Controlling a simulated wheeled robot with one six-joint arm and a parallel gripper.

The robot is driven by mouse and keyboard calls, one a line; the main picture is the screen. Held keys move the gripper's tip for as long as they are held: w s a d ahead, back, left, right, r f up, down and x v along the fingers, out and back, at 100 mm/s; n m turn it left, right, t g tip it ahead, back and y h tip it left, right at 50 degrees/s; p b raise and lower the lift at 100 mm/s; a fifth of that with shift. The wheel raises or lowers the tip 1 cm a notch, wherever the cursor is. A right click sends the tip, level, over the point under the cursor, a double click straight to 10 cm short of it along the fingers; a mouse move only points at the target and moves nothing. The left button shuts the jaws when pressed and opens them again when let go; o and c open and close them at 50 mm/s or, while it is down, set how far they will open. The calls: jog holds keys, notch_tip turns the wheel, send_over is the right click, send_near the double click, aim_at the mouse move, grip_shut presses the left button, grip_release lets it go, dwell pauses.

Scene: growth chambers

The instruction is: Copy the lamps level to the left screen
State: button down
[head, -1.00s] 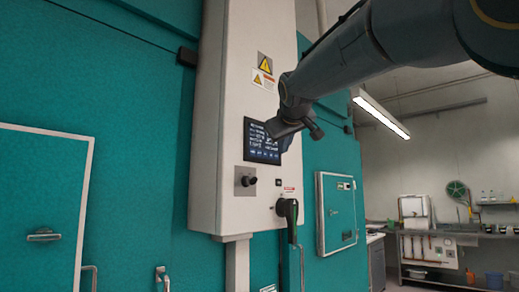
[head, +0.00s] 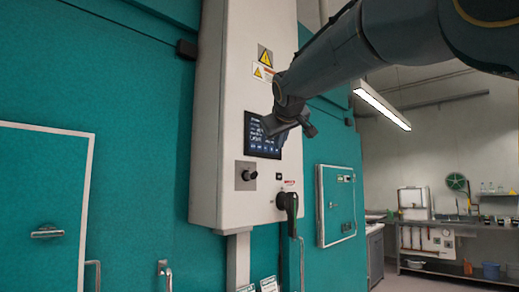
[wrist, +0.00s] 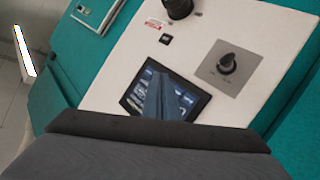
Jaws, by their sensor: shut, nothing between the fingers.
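A dark touch screen (head: 259,140) with small light text is set in the white control cabinet (head: 225,110). Its text is too small to read. In the wrist view the screen (wrist: 195,98) appears tilted. My gripper (wrist: 165,82) is shut and empty, and its fingers cover the middle of the screen. Whether they touch the glass I cannot tell. In the head view my gripper (head: 268,128) overlaps the screen's upper right part. No lamps level can be made out.
Below the screen are a black knob on a grey plate (head: 246,175) and a dark rotary handle (head: 287,203). Teal chamber walls (head: 140,150) flank the cabinet. A smaller panel door (head: 336,205) is to the right, with a workbench (head: 450,222) far behind.

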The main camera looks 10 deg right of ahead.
jog(key=shift+w+a, duration=0.75)
jog(key=shift+w, duration=0.3)
jog(key=shift+w+a, duration=0.75)
jog(key=shift+w, duration=0.25)
jog(key=shift+w, duration=0.15)
dwell(0.5)
jog(key=shift+w+a, duration=0.25)
jog(key=shift+w+a, duration=0.2)
dwell(0.7)
dwell(0.3)
jog(key=shift+s+d, duration=0.45)
jog(key=shift+s, duration=0.15)
jog(key=shift+s+d+b, duration=0.2)
jog(key=shift+s+d, duration=0.55)
jog(key=shift+s, duration=0.25)
jog(key=shift+s+d+b, duration=0.2)
jog(key=shift+s+d, duration=0.55)
jog(key=shift+s, duration=0.25)
dwell(1.1)
